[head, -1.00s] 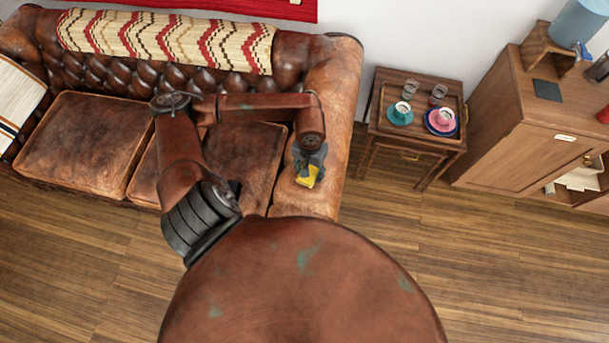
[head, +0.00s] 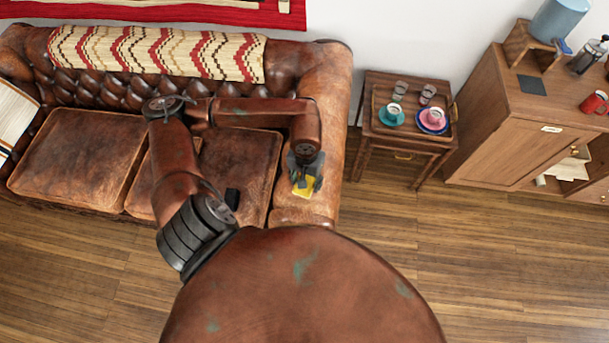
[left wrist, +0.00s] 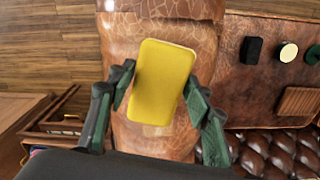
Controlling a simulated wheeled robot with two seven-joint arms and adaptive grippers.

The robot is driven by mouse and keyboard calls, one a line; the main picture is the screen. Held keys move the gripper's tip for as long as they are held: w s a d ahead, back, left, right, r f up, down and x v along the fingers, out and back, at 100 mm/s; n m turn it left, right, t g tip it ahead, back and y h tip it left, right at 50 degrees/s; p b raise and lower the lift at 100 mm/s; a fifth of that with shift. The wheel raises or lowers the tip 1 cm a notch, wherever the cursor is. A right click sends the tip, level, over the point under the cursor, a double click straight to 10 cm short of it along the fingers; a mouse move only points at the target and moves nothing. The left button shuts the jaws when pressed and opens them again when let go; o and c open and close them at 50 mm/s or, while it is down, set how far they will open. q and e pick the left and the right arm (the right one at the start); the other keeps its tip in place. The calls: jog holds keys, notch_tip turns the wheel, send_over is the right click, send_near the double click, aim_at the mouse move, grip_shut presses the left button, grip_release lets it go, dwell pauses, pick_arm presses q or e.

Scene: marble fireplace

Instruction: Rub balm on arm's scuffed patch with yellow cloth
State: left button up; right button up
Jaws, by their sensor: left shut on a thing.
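My left gripper (head: 303,182) is at the sofa's right arm, near its front end. It is shut on the yellow cloth (head: 305,190). In the left wrist view the cloth (left wrist: 163,82) is a flat yellow pad between the green-grey fingers of the left gripper (left wrist: 160,88), over the crackled brown leather of the sofa arm (left wrist: 186,38). A paler patch (left wrist: 155,130) shows just beyond the cloth's lower edge. Whether the cloth presses on the leather I cannot tell. An open round tin with pale contents (left wrist: 288,52) lies on the seat. My right gripper is not in view.
On the seat, a black block (left wrist: 252,50) and a green round thing (left wrist: 312,54) lie near the tin. A side table (head: 372,118) with cups and glasses stands right of the sofa arm. A wooden cabinet (head: 500,135) is farther right. The floor in front is clear.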

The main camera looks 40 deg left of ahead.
pick_arm(q)
jog(key=shift+a+r+p, duration=0.1)
jog(key=shift+r+p, duration=0.45)
jog(key=shift+r, duration=1.2)
